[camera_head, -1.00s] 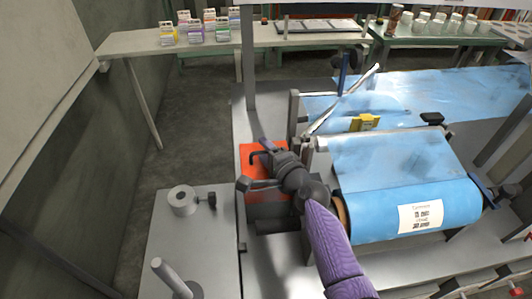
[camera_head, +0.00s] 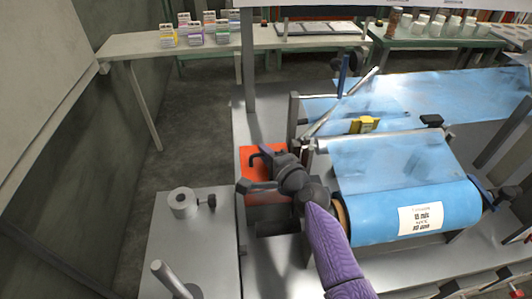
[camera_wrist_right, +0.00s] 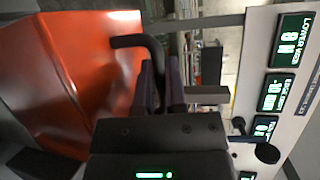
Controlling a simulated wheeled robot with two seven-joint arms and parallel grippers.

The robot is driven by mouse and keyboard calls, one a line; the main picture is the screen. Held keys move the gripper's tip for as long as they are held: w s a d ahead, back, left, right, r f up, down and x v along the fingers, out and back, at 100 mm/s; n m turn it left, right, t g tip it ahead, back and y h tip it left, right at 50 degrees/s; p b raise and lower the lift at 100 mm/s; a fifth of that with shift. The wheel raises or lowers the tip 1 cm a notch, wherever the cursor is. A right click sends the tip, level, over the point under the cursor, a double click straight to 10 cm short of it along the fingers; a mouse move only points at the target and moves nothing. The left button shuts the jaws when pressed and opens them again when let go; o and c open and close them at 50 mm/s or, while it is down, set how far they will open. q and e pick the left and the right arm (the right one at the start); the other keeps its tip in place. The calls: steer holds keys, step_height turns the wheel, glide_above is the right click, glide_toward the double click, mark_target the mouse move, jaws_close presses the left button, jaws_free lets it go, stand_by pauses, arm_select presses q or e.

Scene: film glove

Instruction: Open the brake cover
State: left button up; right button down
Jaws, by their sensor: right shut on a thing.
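The brake cover (camera_head: 248,153) is an orange-red box part left of the film roll in the head view. In the wrist view the orange cover (camera_wrist_right: 85,70) fills the left side, with a black bent handle (camera_wrist_right: 136,42) at its right edge. My right gripper (camera_head: 268,160) is at the cover, its purple arm coming in from below. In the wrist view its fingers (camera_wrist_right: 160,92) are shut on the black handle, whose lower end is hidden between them. Any gap under the cover is hard to tell. My left gripper is out of view.
The blue film roll (camera_head: 380,212) with a white label is right of my arm. A grey bench (camera_head: 190,245) with a ring-shaped part (camera_head: 183,202) is at lower left. In the wrist view a panel with green displays (camera_wrist_right: 284,60) is at right. Open floor lies behind.

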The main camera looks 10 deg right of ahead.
stand_by(0.8)
steer(key=shift+r, duration=0.1)
steer(key=w+r+g+p, duration=0.1)
steer(key=p, duration=0.2)
steer(key=shift+w+r+p, duration=0.25)
steer(key=shift+w+p, duration=0.05)
steer(key=shift+p, duration=0.05)
arm_select(q)
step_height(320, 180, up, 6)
steer(key=p, duration=0.2)
arm_select(e)
steer(key=w+m+g, duration=0.1)
steer(key=w+g, duration=0.1)
steer(key=shift+w+r+h, duration=0.15)
steer(key=shift+w+h, duration=0.25)
arm_select(q)
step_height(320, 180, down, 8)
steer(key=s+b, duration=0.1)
steer(key=b, duration=0.6)
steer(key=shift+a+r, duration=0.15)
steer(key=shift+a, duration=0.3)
arm_select(e)
steer(key=w+m+g, duration=0.1)
steer(key=w+g, duration=0.2)
steer(key=w, duration=0.1)
steer(key=shift+w+g, duration=0.1)
steer(key=shift+g, duration=0.2)
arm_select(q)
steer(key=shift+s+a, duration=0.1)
